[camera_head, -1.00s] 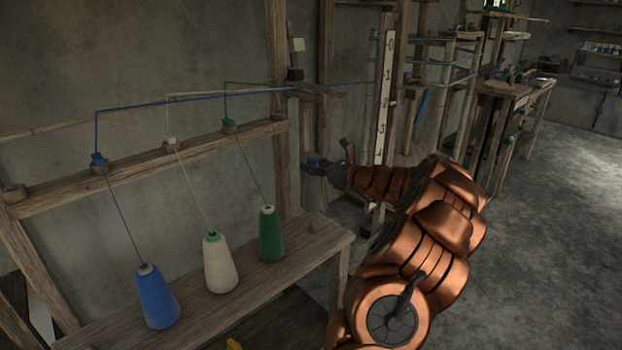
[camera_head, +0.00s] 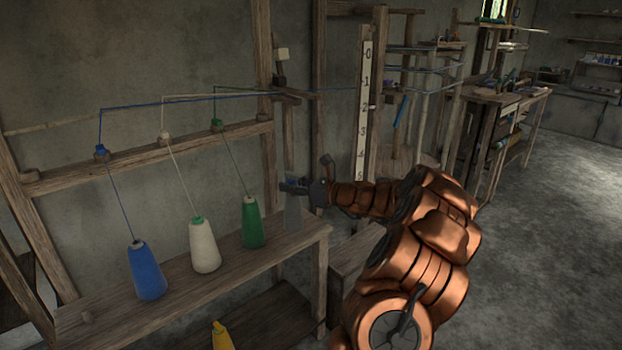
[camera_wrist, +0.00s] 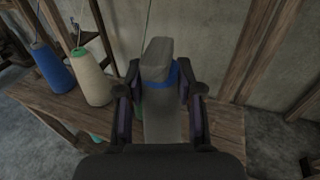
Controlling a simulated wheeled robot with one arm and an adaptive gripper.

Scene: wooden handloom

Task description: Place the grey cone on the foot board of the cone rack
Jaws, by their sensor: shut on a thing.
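My gripper (camera_head: 296,187) is shut on the grey cone (camera_head: 293,217), near its top. The cone looks upright, at the right end of the cone rack's foot board (camera_head: 190,298), right of the green cone (camera_head: 252,225). I cannot tell whether its base touches the board. In the wrist view the cone (camera_wrist: 161,122) lies between the two fingers, with a blue band around its upper part; its base is hidden. A white cone (camera_head: 204,248) and a blue cone (camera_head: 146,272) stand further left on the board.
Threads rise from the standing cones to the rack's upper rail (camera_head: 170,147). A yellow object (camera_head: 222,336) shows low, below the board. A numbered scale post (camera_head: 364,110) stands behind my arm. Grey floor (camera_head: 560,200) is open at the right.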

